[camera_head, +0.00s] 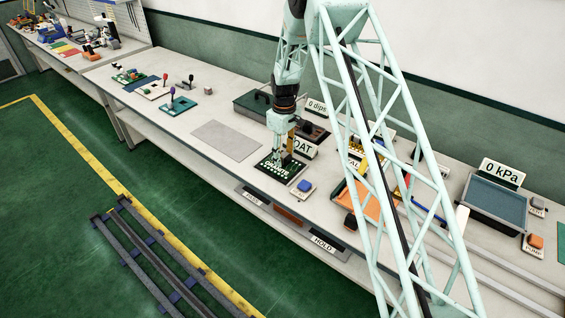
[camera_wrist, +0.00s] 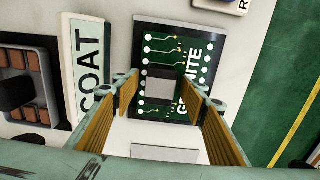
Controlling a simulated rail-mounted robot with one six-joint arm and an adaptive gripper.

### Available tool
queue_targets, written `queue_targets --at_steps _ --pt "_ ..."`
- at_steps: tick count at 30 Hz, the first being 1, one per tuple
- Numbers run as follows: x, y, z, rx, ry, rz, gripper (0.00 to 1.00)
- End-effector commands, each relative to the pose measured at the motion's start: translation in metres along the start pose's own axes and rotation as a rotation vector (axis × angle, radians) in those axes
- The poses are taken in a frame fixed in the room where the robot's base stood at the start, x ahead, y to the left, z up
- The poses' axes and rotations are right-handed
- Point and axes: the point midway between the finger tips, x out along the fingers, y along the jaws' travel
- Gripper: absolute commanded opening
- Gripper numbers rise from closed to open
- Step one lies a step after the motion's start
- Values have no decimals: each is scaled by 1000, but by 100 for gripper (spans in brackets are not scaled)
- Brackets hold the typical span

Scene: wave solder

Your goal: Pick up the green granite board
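The green granite board (camera_head: 270,170) lies flat on the white bench, dark green with white print and pale dots. Nothing is held; I cannot tell whether the fingertips touch the board.
The COAT sign (camera_head: 304,148) stands close beside the board; it also shows in the wrist view (camera_wrist: 88,65). A blue button box (camera_head: 304,187) sits just right of the board. A flat grey plate (camera_head: 226,140) lies to the left, with bare bench around it. The bench's front edge is near.

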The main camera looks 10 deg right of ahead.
Motion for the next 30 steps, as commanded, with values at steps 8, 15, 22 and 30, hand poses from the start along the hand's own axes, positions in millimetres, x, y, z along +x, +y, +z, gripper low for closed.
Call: queue_targets --at_steps 8,15,22,30 --pt "0 0 0 0 0 0 40" --pt "0 0 0 0 0 0 40" --pt "0 0 0 0 0 0 21" --pt "0 0 0 0 0 0 7"
